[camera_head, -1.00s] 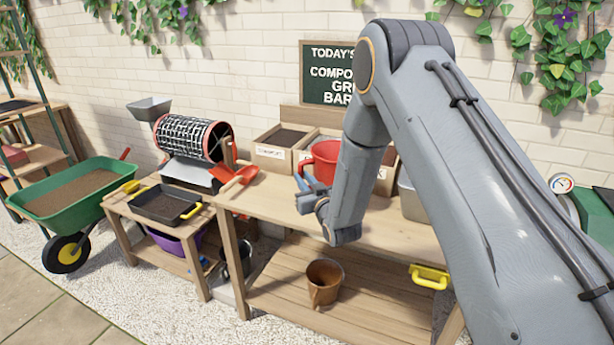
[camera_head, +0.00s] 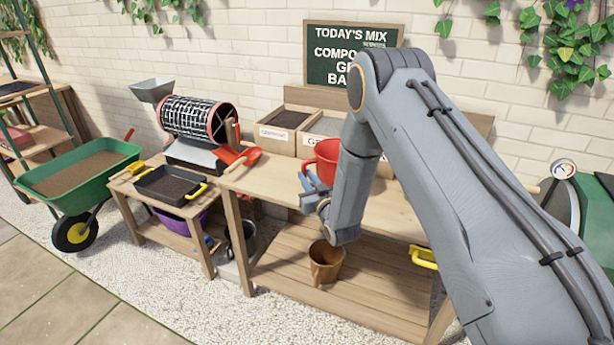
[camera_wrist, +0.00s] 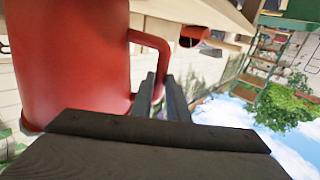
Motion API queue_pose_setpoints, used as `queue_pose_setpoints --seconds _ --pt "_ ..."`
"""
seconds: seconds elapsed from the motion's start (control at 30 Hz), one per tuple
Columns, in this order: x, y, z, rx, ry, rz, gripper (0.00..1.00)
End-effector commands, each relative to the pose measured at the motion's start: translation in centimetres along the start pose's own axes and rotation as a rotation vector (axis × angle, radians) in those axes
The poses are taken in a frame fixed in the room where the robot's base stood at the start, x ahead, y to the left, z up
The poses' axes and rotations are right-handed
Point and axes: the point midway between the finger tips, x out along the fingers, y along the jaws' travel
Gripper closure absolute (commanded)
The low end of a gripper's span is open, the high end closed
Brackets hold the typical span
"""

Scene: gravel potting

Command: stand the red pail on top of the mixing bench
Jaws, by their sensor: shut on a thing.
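The red pail (camera_head: 324,158) is upright at the mixing bench (camera_head: 262,178), in front of the bins in the head view. My gripper (camera_head: 313,192) is at its near left side, partly hidden by my arm. The wrist view shows the pail (camera_wrist: 70,60) large at the left, with its side handle (camera_wrist: 152,42) reaching down to my gripper's fingers (camera_wrist: 163,98). The fingers are shut on that handle. The pail's base is hidden in both views, so I cannot tell whether it touches the bench top.
Bins (camera_head: 284,128) line the bench's back. A red scoop (camera_head: 236,160) lies at its left end, by the drum sieve (camera_head: 196,120). A brown pot (camera_head: 325,262) stands on the lower shelf. The front left of the bench top is clear.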

Motion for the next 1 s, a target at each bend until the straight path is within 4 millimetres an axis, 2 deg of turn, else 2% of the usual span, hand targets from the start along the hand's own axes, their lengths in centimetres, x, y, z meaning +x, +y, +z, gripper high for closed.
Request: queue_pose_setpoints --seconds 0.03,0.13,0.53,0.67,1.0 --pt "0.0 0.0 0.1 0.001 -0.002 0.001 0.84" --pt "-0.1 0.0 0.1 0.001 -0.002 0.001 0.67" --pt "-0.6 0.0 0.1 0.001 -0.003 0.001 0.67" --pt "-2.4 0.1 0.2 0.001 -0.003 0.001 0.67" --pt "-9.1 0.1 0.2 0.001 -0.003 0.001 0.67"
